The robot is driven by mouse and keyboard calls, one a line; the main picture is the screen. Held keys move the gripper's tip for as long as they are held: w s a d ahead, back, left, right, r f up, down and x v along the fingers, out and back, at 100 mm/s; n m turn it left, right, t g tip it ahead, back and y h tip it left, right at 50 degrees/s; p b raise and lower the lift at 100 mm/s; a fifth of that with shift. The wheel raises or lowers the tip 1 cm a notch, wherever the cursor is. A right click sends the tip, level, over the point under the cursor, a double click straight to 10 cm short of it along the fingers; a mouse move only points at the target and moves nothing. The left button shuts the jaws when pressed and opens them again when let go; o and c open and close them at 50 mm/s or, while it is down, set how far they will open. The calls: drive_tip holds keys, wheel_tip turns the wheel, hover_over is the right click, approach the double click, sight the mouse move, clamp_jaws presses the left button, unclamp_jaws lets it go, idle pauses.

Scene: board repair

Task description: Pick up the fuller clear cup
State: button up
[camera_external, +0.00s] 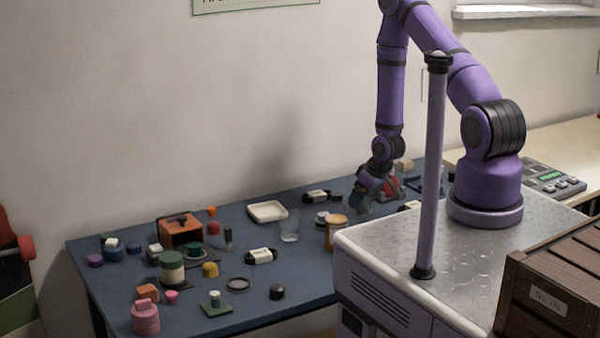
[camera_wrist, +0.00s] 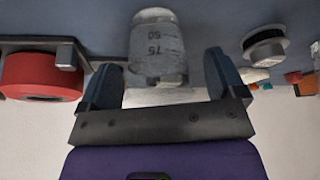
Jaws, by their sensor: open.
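My gripper (camera_external: 370,192) is low over the far right part of the blue table. In the wrist view my gripper (camera_wrist: 163,75) is open, with one finger on each side of a clear, greyish cup (camera_wrist: 155,40) with printed measuring marks. The cup is between and just beyond the fingertips; I cannot tell whether they touch it. In the external view this cup is mostly hidden by my gripper. Another clear cup (camera_external: 289,226) stands near the middle of the table, apart from my gripper. I cannot clearly tell how full either cup is.
A red roll (camera_wrist: 40,76) on a dark holder is close on the left in the wrist view, and a spool (camera_wrist: 264,46) is on the right. An amber jar (camera_external: 337,232) and a white tray (camera_external: 268,211) stand on the table (camera_external: 190,315). Several small items crowd its left half.

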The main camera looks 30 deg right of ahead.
drive_tip(key=shift+w+f, duration=0.2)
drive_tip(key=shift+f, duration=0.25)
drive_tip(key=c, duration=1)
drive_tip(key=shift+c, duration=0.2)
drive_tip(key=shift+r, duration=0.25)
